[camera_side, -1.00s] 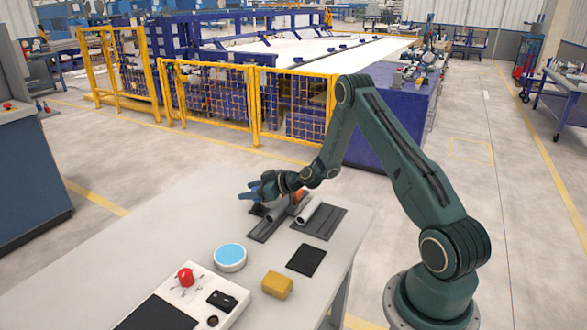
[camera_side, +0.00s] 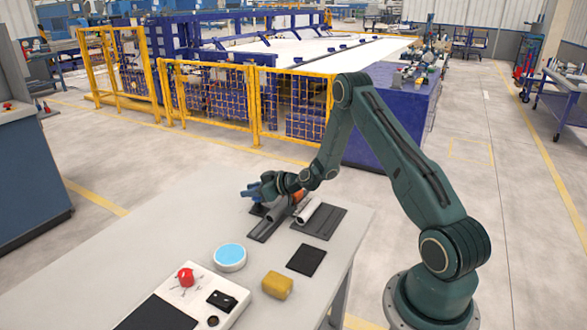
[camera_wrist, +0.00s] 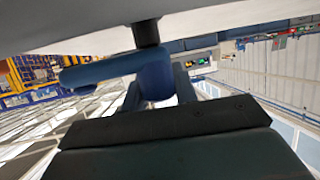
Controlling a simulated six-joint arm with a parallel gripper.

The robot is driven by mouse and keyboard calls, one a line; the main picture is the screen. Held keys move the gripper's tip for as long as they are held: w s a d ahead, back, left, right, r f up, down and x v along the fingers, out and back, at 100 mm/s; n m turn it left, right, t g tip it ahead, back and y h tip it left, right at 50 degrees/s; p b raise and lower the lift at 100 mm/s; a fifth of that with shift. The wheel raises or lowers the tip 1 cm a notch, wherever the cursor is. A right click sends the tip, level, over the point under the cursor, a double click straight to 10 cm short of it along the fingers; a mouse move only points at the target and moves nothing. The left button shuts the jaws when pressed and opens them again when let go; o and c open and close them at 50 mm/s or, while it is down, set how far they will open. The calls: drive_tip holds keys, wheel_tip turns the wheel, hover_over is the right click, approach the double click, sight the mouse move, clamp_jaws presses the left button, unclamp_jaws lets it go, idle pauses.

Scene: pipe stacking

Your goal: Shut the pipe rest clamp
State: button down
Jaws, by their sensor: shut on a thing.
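The blue part of the pipe rest clamp (camera_side: 252,190) stands at the far end of the dark pipe rest (camera_side: 264,230). My gripper (camera_wrist: 158,88) has its two dark fingers on either side of a rounded blue clamp piece (camera_wrist: 156,76) in the wrist view. It is shut on this piece. A blue bar (camera_wrist: 100,72) runs left from it, and a dark post (camera_wrist: 146,33) joins it to the pale table, which appears at the top. A grey pipe (camera_side: 276,213) seems to lie in the rest, partly hidden by my gripper. Whether the clamp touches the pipe cannot be seen.
Another grey pipe (camera_side: 309,211) lies on a dark tray (camera_side: 325,223) to the right, close to my gripper. A blue-topped round dish (camera_side: 230,257), a yellow block (camera_side: 277,285), a dark pad (camera_side: 306,260) and a white control panel (camera_side: 190,292) are nearer. The table's left part is clear.

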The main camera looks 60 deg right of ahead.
drive_tip(key=shift+m+h, duration=0.3)
drive_tip(key=shift+d+m+h, duration=0.1)
drive_tip(key=shift+m+h, duration=0.5)
drive_tip(key=shift+h, duration=0.1)
drive_tip(key=shift+d+r+m+h, duration=0.1)
drive_tip(key=shift+d+m+h, duration=0.05)
drive_tip(key=shift+m+h, duration=1.1)
drive_tip(key=shift+s+d+m+g+h, duration=0.15)
drive_tip(key=shift+m+g+h, duration=0.5)
drive_tip(key=shift+m+h, duration=0.65)
drive_tip(key=shift+d+m+g+h, duration=0.2)
drive_tip(key=shift+m+g+h, duration=0.45)
drive_tip(key=shift+m+h, duration=0.6)
drive_tip(key=shift+g+h, duration=0.3)
drive_tip(key=shift+h, duration=0.3)
drive_tip(key=shift+s+d+m+g+h, duration=0.15)
drive_tip(key=shift+m+g+h, duration=0.85)
drive_tip(key=shift+m+g, duration=0.45)
drive_tip(key=shift+s+d+m+g+h, duration=0.15)
drive_tip(key=shift+m+g+h, duration=0.35)
drive_tip(key=shift+m+g, duration=0.7)
drive_tip(key=shift+s+m+g+h, duration=0.2)
drive_tip(key=shift+m+g+h, duration=0.3)
drive_tip(key=shift+m+g, duration=0.6)
drive_tip(key=shift+m, duration=0.25)
